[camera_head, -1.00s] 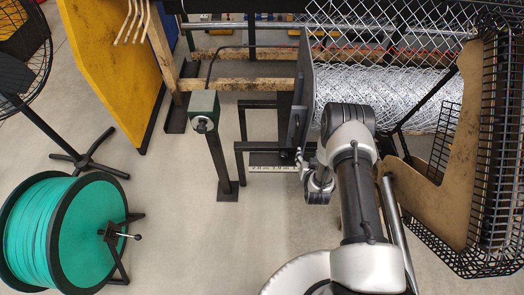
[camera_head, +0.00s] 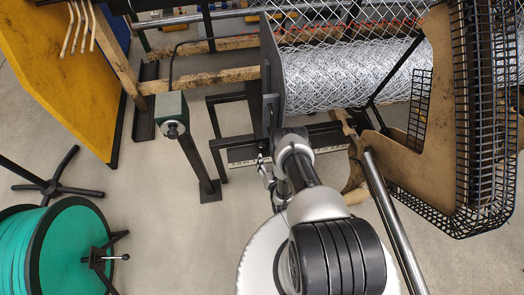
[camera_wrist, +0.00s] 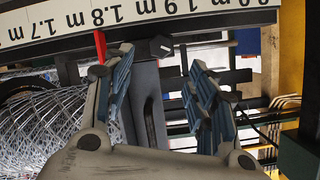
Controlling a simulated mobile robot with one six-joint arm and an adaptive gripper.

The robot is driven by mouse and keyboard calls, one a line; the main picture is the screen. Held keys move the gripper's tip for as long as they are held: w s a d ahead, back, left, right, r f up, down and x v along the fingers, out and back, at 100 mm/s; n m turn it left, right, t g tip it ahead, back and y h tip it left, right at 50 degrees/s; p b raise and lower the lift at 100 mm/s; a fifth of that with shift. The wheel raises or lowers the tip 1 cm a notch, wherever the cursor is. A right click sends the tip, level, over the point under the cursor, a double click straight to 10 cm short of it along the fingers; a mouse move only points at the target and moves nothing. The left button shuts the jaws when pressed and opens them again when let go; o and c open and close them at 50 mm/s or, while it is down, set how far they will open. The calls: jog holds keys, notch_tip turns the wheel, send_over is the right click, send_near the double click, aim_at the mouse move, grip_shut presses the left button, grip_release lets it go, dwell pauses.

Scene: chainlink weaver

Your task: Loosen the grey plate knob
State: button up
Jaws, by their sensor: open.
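The grey plate (camera_head: 272,75) stands upright at the left end of the wire mesh roll; in the wrist view it shows as a slotted dark plate (camera_wrist: 150,105). A dark faceted knob (camera_wrist: 160,46) sits at the plate's end, just under the white metre scale (camera_wrist: 130,14). My gripper (camera_wrist: 160,60) is open, one finger on each side of the knob in the picture, with gaps on both sides. I cannot tell the depth between fingertips and knob. In the head view my gripper (camera_head: 264,172) is by the scale below the plate, and the knob cannot be made out.
A red pointer (camera_wrist: 100,45) is close to the left finger. The mesh roll (camera_head: 345,80) lies right of the plate. A green-topped post (camera_head: 172,110) stands left, a green spool (camera_head: 75,250) lower left. A black basket (camera_head: 490,120) is right. Floor between post and spool is clear.

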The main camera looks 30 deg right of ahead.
aim_at(262, 148)
jog(key=b+x, duration=0.3)
jog(key=x, duration=0.7)
jog(key=shift+b, duration=0.4)
jog(key=c, duration=1)
jog(key=shift+c, duration=0.2)
jog(key=shift+a, duration=0.1)
jog(key=n+h, duration=0.2)
jog(key=n, duration=0.1)
jog(key=shift+w+a+f+g, duration=0.1)
jog(key=shift+a+g, duration=0.05)
jog(key=shift+g, duration=0.15)
jog(key=shift+n+h, duration=1)
jog(key=shift+n, duration=0.6)
